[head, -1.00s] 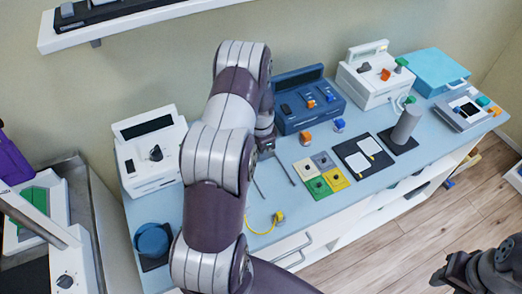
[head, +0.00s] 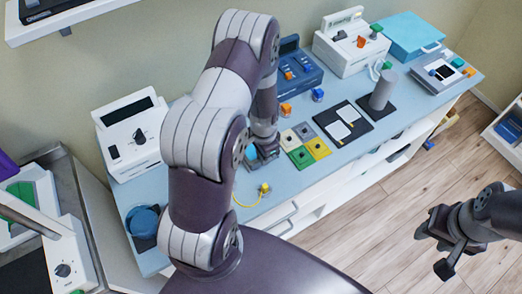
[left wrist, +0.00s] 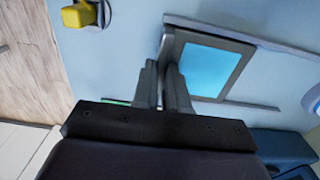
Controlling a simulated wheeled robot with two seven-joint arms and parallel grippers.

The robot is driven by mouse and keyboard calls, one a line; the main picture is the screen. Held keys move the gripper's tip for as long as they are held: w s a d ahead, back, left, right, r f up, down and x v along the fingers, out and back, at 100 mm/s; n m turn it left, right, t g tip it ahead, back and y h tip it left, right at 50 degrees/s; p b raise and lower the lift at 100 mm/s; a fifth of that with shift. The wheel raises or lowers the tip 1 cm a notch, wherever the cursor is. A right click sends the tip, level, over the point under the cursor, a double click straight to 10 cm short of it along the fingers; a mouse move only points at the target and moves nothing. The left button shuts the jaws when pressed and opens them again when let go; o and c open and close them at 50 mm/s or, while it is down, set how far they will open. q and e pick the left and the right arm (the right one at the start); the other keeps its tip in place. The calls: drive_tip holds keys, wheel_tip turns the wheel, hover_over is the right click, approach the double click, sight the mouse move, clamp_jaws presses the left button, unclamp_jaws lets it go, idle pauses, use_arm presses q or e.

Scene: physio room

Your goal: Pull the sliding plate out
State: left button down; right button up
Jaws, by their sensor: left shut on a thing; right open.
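The sliding plate, grey-framed with a bright blue face, shows in the left wrist view (left wrist: 207,68) between two grey rails. My left gripper (left wrist: 164,72) is shut at its near edge, the fingertips on the frame. In the head view the left gripper (head: 263,152) reaches down onto the bench top between the yellow plug and the coloured squares, and my arm hides most of the plate and rails. My right gripper (head: 440,248) is open and empty, above the floor at the right, away from the bench.
A yellow plug with a cable (head: 264,188) lies near the bench's front edge. Coloured squares (head: 318,148) and a black board (head: 344,123) lie to the right of the gripper. A white box with a knob (head: 131,137) and a blue round pot (head: 143,221) stand to the left.

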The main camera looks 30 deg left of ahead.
use_arm(q)
drive_tip(key=c, duration=1.2)
unclamp_jaws()
drive_tip(key=shift+w, duration=0.1)
drive_tip(key=shift+o, duration=0.2)
wheel_tip(320, 180, up, 13)
drive_tip(key=b, duration=0.1)
drive_tip(key=shift+f+b, duration=0.15)
drive_tip(key=shift+b, duration=0.15)
